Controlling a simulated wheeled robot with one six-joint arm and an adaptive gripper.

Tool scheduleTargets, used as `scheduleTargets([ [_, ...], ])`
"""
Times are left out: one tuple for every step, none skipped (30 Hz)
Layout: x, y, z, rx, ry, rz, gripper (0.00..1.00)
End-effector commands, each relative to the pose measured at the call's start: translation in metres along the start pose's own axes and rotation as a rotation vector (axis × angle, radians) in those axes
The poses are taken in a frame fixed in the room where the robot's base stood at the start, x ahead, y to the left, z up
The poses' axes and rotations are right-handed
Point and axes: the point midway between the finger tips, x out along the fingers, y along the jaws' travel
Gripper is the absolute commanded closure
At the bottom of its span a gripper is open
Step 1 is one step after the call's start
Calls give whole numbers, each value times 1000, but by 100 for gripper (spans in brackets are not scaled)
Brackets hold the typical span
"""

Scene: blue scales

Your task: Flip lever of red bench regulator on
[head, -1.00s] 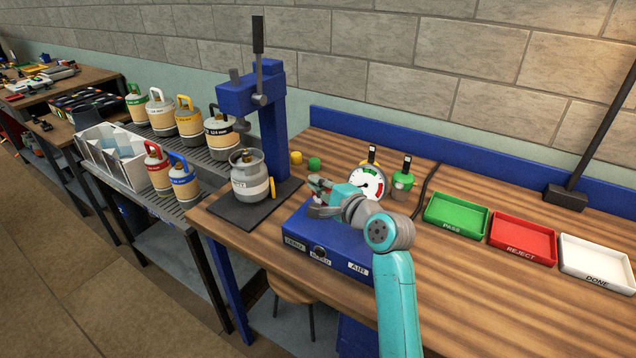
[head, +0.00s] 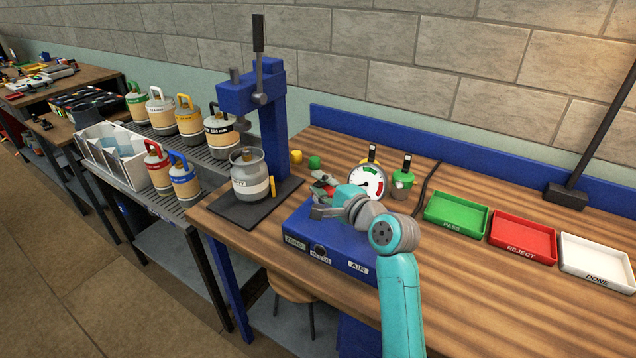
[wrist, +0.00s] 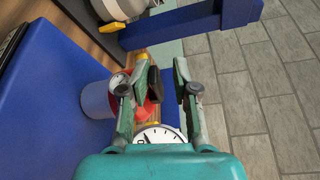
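The red bench regulator (head: 322,189) is at the back of the blue test box (head: 318,245), partly hidden by my gripper (head: 318,203) in the head view. In the wrist view, its red body (wrist: 148,112) shows beside and behind the left finger. A dark lever (wrist: 154,90) stands between the fingers of my gripper (wrist: 162,68), nearer the left one. The fingers are apart, with a clear gap between the lever and the right finger. Whether the left finger touches the lever I cannot tell.
A white dial gauge (head: 367,182) stands right of my gripper. A green-topped regulator (head: 402,181) is beyond it. A blue press (head: 270,120) with a grey canister (head: 249,178) stands left. Green (head: 456,214), red (head: 522,238) and white (head: 597,259) trays lie right, past clear bench.

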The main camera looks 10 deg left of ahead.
Motion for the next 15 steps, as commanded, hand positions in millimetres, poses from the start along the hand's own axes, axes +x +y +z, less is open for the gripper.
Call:
scheduleTargets([
  [-7, 2, -2, 1, 3, 3, 67],
  [-11, 2, -2, 1, 3, 2, 67],
  [-17, 2, -2, 0, 3, 2, 67],
  [-22, 2, -1, 0, 3, 1, 67],
  [-26, 2, -1, 0, 3, 2, 67],
  [-32, 2, -1, 0, 3, 1, 67],
  [-37, 1, -2, 0, 3, 0, 67],
  [-41, 1, -1, 0, 3, -1, 67],
  [-46, 1, -1, 0, 2, -1, 67],
  [-50, 1, -1, 1, 2, 0, 67],
  [-53, 1, -1, 1, 2, -1, 67],
  [-57, 0, -1, 1, 2, -2, 67],
  [-60, 0, -1, 1, 2, -1, 67],
  [-62, 0, -1, 1, 2, -1, 67],
  [-65, 0, -1, 0, 2, -2, 67],
])
